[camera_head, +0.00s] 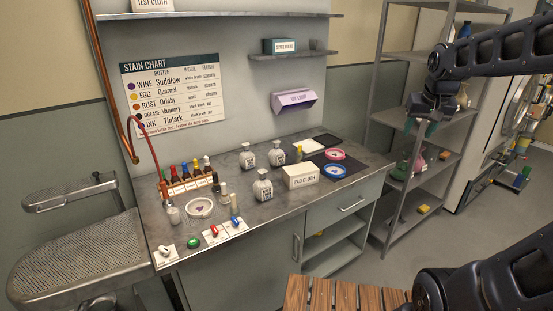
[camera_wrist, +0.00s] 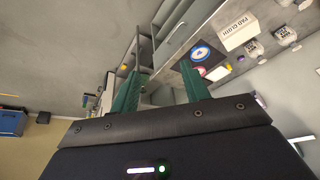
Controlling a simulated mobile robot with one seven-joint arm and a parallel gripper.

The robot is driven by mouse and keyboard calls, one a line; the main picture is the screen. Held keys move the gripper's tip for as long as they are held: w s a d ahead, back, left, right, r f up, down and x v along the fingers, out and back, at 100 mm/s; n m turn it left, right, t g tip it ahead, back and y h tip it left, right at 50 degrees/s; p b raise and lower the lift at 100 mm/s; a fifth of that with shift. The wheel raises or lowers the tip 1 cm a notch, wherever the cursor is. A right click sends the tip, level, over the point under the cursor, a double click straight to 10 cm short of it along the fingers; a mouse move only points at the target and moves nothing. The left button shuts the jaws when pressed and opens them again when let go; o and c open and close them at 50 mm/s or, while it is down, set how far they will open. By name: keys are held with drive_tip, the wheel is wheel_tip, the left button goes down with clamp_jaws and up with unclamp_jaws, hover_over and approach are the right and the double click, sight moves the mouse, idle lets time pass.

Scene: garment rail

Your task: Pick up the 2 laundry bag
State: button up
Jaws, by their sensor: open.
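I cannot make out a laundry bag for certain in either view. My gripper (camera_head: 420,127) is at the upper right of the head view, in front of the metal shelf rack. Its two green fingers also show in the wrist view (camera_wrist: 160,82), spread apart with nothing between them. The gripper is open and clear of the counter. Small items on the rack's shelves are partly hidden by my arm or too small to name.
A grey counter (camera_head: 120,262) carries several bottles, a white dish (camera_head: 199,207), a pad cloth box (camera_head: 300,176), and red (camera_head: 335,154) and blue (camera_head: 334,171) round items. A metal rack (camera_head: 383,140) stands right of it. A wooden slatted surface (camera_head: 345,296) is at the front.

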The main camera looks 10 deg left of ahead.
drive_tip(key=w+a+r, duration=0.1)
drive_tip(key=w+a, duration=0.6)
drive_tip(key=w, duration=0.6)
drive_tip(key=n, duration=0.1)
hover_over(276, 143)
drive_tip(key=s, duration=0.3)
wheel_tip(276, 143, down, 22)
drive_tip(key=x, duration=1)
drive_tip(key=shift+w+d+r, duration=0.15)
drive_tip(key=shift+w, duration=0.05)
drive_tip(key=shift+c, duration=0.3)
clamp_jaws()
